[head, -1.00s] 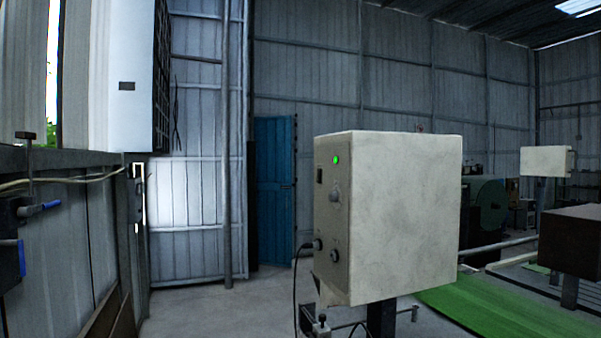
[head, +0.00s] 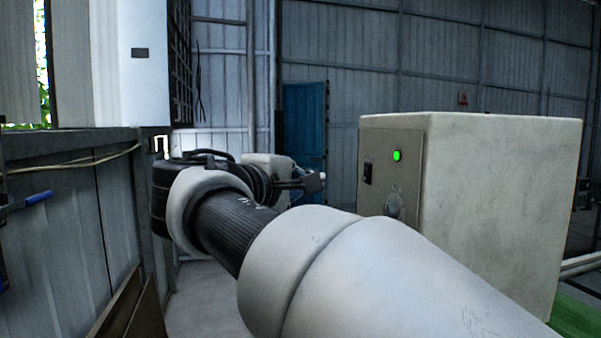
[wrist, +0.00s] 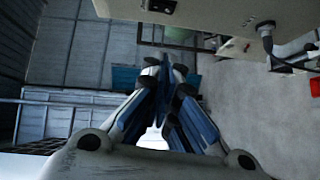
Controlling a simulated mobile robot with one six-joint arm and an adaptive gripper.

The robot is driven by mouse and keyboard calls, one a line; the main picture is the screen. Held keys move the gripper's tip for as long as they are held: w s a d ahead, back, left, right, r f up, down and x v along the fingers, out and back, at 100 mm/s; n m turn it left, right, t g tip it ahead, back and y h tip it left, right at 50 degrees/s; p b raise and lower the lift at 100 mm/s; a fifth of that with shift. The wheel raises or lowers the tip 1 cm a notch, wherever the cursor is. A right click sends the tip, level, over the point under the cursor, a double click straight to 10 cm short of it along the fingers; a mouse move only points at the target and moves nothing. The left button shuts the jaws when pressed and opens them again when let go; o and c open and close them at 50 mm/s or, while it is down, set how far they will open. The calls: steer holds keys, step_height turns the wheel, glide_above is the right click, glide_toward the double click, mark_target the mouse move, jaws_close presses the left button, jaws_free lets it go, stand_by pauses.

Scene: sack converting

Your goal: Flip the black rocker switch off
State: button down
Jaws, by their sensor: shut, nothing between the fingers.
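The black rocker switch (head: 367,173) is on the front panel of a cream control box (head: 500,190), near the panel's left edge. A lit green lamp (head: 397,155) is up and to its right, and a round knob (head: 394,205) is lower right. My gripper (head: 318,182) is left of the panel in the head view, with a visible gap to the switch. In the wrist view my gripper (wrist: 170,65) has its fingers together and empty. The panel (wrist: 205,12) crosses the top there; a dark patch at its upper edge may be the switch, cut off.
A cable with a plug (wrist: 265,28) comes out of the panel in the wrist view. A grey wall with a ledge (head: 70,220) runs along the left. A blue door (head: 305,125) stands behind. My arm hides much of the floor and the lower panel.

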mark_target(366, 173)
steer(key=shift+s, duration=0.2)
steer(key=shift+w, duration=0.1)
steer(key=s+d+x, duration=0.1)
steer(key=d+x, duration=0.1)
steer(key=x, duration=1.1)
steer(key=shift+s, duration=0.3)
steer(key=shift+d+f, duration=0.1)
